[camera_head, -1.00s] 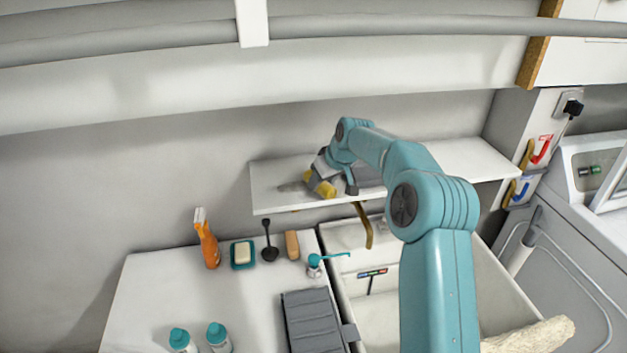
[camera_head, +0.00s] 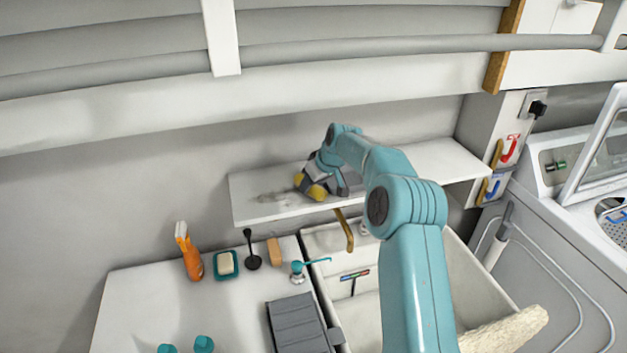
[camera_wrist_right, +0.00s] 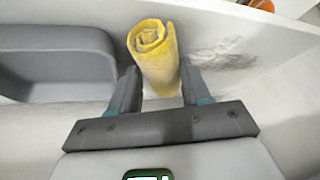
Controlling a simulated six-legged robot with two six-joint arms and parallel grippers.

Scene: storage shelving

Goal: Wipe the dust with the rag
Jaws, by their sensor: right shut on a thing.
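The yellow rag (camera_head: 311,188) is a rolled cloth on the white shelf (camera_head: 430,165). It also shows in the right wrist view (camera_wrist_right: 152,45), standing out between the two fingers. My right gripper (camera_wrist_right: 160,72) is shut on the rag; in the head view the right gripper (camera_head: 322,180) reaches over the shelf from the right. A grey dust patch (camera_head: 272,197) lies on the shelf just left of the rag. In the wrist view the dust patch (camera_wrist_right: 222,55) lies right of the rag, apart from it. My left gripper is not in view.
A grey bin (camera_wrist_right: 55,65) stands close beside the gripper on the shelf.

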